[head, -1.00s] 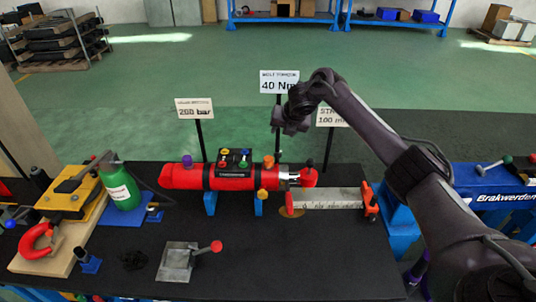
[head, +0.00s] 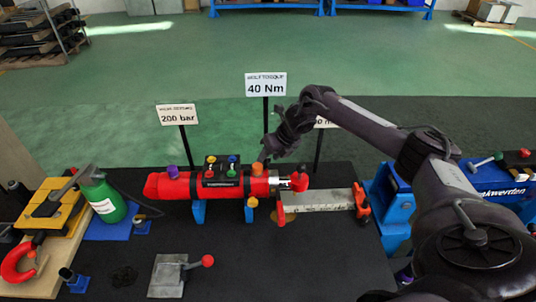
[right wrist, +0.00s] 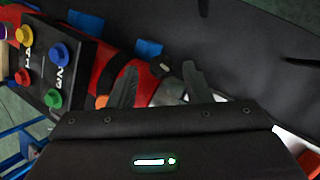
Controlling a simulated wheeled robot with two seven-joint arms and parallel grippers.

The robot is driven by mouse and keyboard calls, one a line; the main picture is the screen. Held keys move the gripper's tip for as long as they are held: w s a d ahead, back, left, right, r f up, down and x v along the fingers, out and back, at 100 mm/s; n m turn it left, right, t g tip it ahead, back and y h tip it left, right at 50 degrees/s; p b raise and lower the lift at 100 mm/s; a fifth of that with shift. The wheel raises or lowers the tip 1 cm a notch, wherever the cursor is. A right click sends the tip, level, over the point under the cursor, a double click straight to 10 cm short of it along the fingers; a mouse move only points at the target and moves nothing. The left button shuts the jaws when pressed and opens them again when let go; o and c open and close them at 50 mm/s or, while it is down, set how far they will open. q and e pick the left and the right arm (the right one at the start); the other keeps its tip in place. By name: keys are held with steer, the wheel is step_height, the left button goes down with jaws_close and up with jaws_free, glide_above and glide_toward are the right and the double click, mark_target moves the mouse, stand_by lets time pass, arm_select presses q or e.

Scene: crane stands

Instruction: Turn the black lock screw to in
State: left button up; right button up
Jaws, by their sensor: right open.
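The red cylinder (head: 225,186) lies on blue supports on the dark table, with a silver rod at its right end. A small black knob that looks like the lock screw (right wrist: 161,69) sits on the cylinder near that end. My right gripper (head: 268,156) is above this end, pointing down. In the right wrist view its two fingers (right wrist: 158,84) are apart, and the black knob shows between and slightly beyond them. Contact with the knob cannot be seen. In the head view the gripper's tips blend with the dark parts there. My left gripper is out of view.
A block with coloured knobs (head: 222,172) sits on the cylinder to the left. An orange knob (head: 257,169) is close to the gripper. A marked scale bar (head: 318,201) lies to the right. Sign posts (head: 266,120) stand behind.

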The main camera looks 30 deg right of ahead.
steer(key=shift+w+f, duration=0.3)
steer(key=shift+f, duration=0.2)
steer(key=shift+w+f, duration=0.15)
steer(key=shift+f, duration=0.15)
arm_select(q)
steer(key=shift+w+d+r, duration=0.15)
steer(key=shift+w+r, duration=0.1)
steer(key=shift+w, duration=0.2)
arm_select(e)
steer(key=shift+a+r, duration=0.1)
jaws_close()
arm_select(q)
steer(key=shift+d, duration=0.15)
